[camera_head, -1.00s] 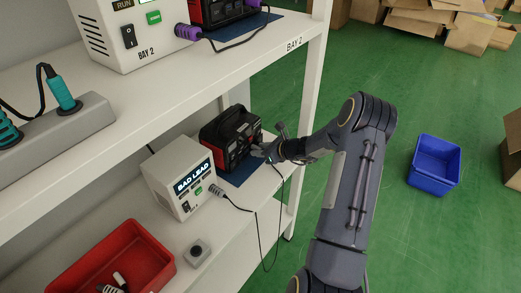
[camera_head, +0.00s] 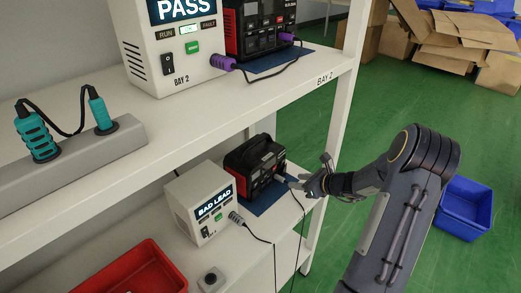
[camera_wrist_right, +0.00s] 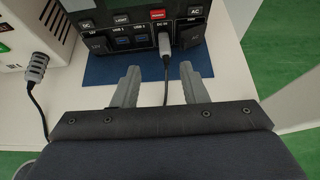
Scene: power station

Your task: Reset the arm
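My right gripper (camera_head: 300,184) is beside the front of a black and red power station (camera_head: 254,166) on the lower shelf. In the wrist view the right gripper (camera_wrist_right: 160,86) is open, its two grey fingers apart and empty. A grey plug (camera_wrist_right: 164,44) sits in a port on the power station's front panel (camera_wrist_right: 135,28), just beyond the fingertips. Its cable runs down between the fingers in the picture. My left gripper is not in view.
A white tester (camera_head: 202,204) reading BAD LEAD stands left of the power station, with a grey plug in it. A red bin (camera_head: 130,270) is nearby. The upper shelf (camera_head: 200,112) overhangs; a shelf post (camera_head: 335,130) stands close behind my gripper. A blue bin (camera_head: 462,208) is on the floor.

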